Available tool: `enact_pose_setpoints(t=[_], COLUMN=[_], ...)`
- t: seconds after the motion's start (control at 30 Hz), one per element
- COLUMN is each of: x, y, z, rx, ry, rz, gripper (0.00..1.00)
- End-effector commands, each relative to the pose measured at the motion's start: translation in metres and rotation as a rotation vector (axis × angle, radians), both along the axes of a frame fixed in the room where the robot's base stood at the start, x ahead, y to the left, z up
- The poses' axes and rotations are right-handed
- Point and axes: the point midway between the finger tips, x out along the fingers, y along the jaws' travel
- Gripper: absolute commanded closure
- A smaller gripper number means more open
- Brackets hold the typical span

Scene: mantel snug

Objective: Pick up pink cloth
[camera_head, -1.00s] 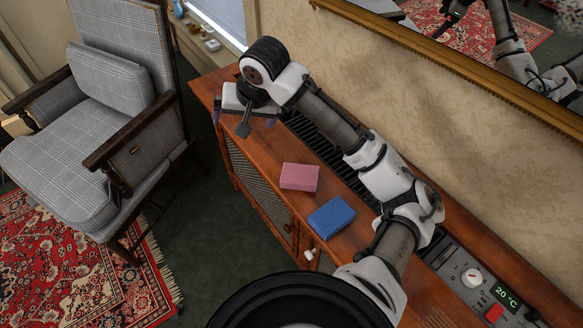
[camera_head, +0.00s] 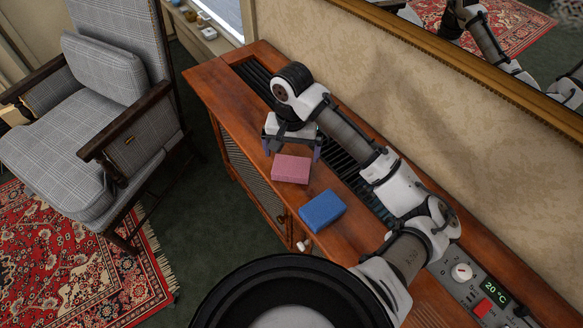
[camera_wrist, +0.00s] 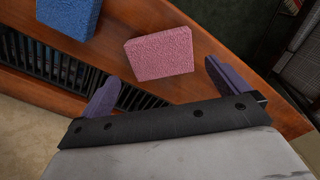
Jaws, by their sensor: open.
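The pink cloth (camera_head: 290,169) looks like a pink rectangular block and lies flat on the wooden cabinet top (camera_head: 207,83). It also shows in the wrist view (camera_wrist: 160,54), just beyond the fingers and roughly between their lines. The cloth is fully visible in the wrist view.
A blue block (camera_head: 323,209) lies close to the pink cloth, also in the wrist view (camera_wrist: 69,15). A dark slatted grille (camera_head: 345,165) runs along the cabinet top. A control panel (camera_head: 477,290) is at the right end. A mirror frame (camera_head: 440,60) hangs above; an armchair (camera_head: 95,120) stands left.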

Motion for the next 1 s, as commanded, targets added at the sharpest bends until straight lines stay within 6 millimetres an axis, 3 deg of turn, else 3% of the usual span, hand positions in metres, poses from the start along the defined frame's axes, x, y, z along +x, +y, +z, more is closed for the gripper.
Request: enact_pose_setpoints(t=[0.17,0.43,0.73,1.0], x=[0.001,0.003,0.003,0.003], y=[-0.001,0.0,0.0,0.0], z=[-0.012,-0.049,-0.055,-0.055], rx=[-0.001,-0.001,0.001,0.001], ry=[0.002,0.001,-0.001,-0.001], rz=[-0.002,-0.001,0.0,0.0], gripper=[0.0,0.0,0.0,0.34])
